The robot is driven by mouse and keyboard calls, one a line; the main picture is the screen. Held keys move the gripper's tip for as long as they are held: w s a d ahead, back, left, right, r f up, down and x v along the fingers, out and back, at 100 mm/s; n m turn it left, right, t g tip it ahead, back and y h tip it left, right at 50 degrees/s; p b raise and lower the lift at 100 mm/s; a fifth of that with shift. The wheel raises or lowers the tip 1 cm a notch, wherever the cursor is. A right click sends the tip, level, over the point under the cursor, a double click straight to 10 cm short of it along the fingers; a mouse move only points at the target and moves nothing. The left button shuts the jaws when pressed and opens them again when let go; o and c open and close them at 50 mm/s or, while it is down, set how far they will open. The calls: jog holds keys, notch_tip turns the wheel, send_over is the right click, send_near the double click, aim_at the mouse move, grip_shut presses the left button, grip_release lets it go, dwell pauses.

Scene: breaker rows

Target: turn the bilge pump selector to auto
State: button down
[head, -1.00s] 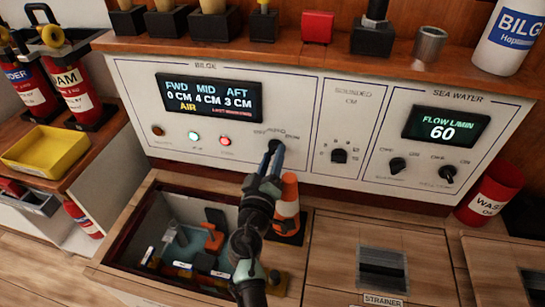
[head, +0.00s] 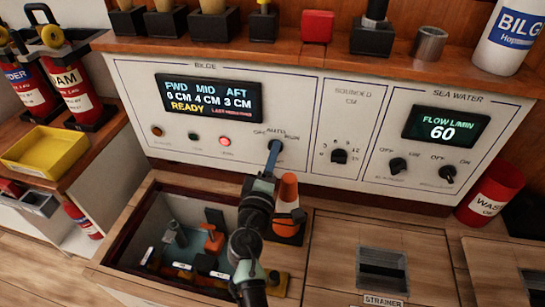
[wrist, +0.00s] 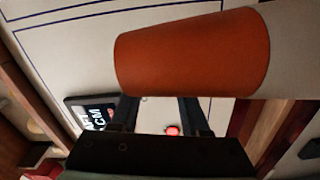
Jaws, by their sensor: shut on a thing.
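The bilge panel (head: 135,85) faces me, with OFF, AUTO and MAN labels (head: 276,133) over the bilge pump selector. My gripper (head: 273,155) is at that selector, just below the AUTO label, and is shut on its knob. The fingers hide nearly all of the knob, so I cannot read its pointer directly. The bilge display (head: 209,98) reads READY. The green lamp (head: 194,135) is dark and the red lamp (head: 225,141) is lit. In the wrist view both fingers (wrist: 160,115) show below an orange cone, and the knob is not clearly visible.
The orange and white cone (head: 287,205) stands close to the right of my arm. An open bilge hatch (head: 130,235) lies below left. Two sea water switches (head: 398,165) and a sounder knob (head: 339,156) are to the right. A wooden shelf edge (head: 240,57) runs above the panel.

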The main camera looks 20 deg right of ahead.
jog(key=shift+n, duration=1.1)
jog(key=shift+c, duration=1.9)
grip_release()
jog(key=p+v, duration=0.2)
jog(key=v, duration=1.1)
jog(key=shift+p, duration=0.3)
